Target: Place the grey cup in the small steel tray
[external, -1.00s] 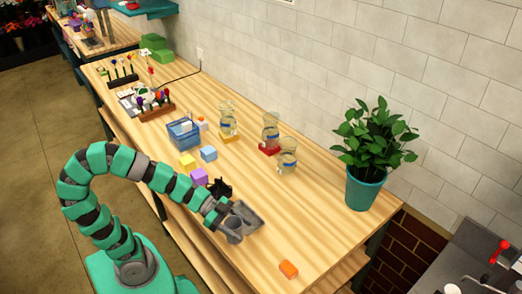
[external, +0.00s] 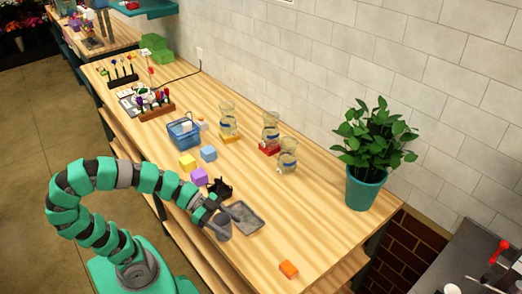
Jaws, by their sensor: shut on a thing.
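The grey cup (external: 222,229) is in my gripper (external: 215,212), near the front edge of the table. My gripper is shut on it, and the fingers are small and partly hidden by the cup and arm. The cup looks tilted. The small steel tray (external: 246,217) lies flat on the table just right of the cup, and its visible inside looks empty. The cup overlaps the tray's left end in the picture. I cannot tell how high the cup is above the table.
A black object (external: 220,187) sits just behind the gripper and tray. Glass vases stand toward the wall.

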